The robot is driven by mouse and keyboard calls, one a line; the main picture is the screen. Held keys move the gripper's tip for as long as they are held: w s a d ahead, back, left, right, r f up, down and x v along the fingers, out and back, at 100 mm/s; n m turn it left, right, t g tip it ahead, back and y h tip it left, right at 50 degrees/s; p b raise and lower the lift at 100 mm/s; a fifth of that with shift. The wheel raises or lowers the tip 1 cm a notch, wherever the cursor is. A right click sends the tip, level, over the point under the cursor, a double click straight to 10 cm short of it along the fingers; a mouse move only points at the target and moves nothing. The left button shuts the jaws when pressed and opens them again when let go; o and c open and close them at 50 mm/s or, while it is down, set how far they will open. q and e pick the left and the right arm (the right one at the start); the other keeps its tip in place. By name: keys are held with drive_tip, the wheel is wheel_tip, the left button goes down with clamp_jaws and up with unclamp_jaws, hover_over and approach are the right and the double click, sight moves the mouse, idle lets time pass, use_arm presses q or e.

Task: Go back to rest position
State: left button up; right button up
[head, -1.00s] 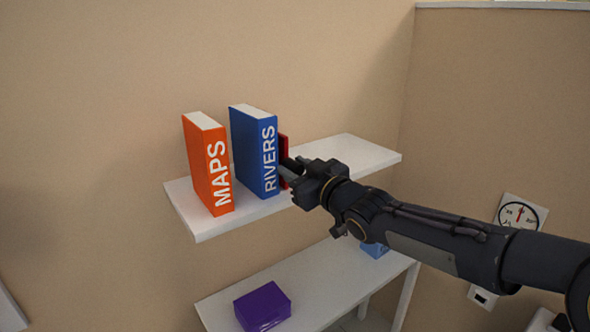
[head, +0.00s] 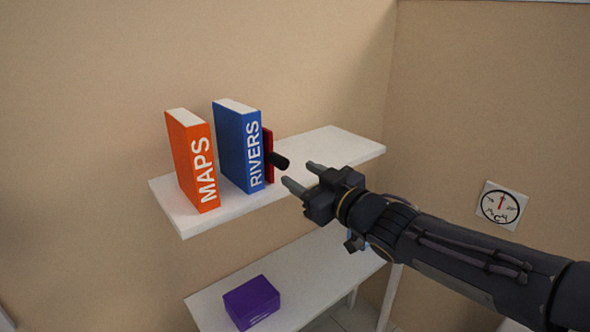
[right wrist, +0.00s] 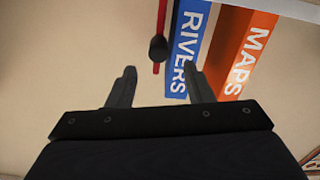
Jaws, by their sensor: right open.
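My right gripper (head: 302,176) is open and empty, in front of and to the right of the books on the upper shelf. Its two fingers (right wrist: 158,88) also show apart in the right wrist view. Closest to it is a red bookend-like piece (head: 268,155) with a black knob (head: 281,161), standing against the blue RIVERS book (head: 240,147). A gap shows between the fingers and the knob. The orange MAPS book (head: 191,160) stands upright to the left of RIVERS, with a narrow gap between them. My left gripper is not in view.
The white upper shelf (head: 335,147) is bare to the right of the books. A purple box (head: 252,302) lies on the lower white shelf (head: 310,275). A round dial (head: 501,206) hangs on the right wall. Open air surrounds my right gripper.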

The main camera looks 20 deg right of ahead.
idle(0.4)
drive_tip(key=s+d+f+m+g+h, duration=0.3)
drive_tip(key=s+f, duration=0.3)
drive_tip(key=s+d+f+m+g+h, duration=0.2)
drive_tip(key=s+d+f+m+h, duration=0.15)
drive_tip(key=s+f, duration=0.3)
drive_tip(key=s+a+f+g+y, duration=0.2)
drive_tip(key=s+a+f+g, duration=0.1)
drive_tip(key=s, duration=0.4)
drive_tip(key=s+a+f+m+g+y, duration=0.1)
drive_tip(key=s+a+f+g+y, duration=0.1)
drive_tip(key=s+f, duration=0.3)
drive_tip(key=s+a+g, duration=0.1)
drive_tip(key=s, duration=0.1)
drive_tip(key=shift+s, duration=0.3)
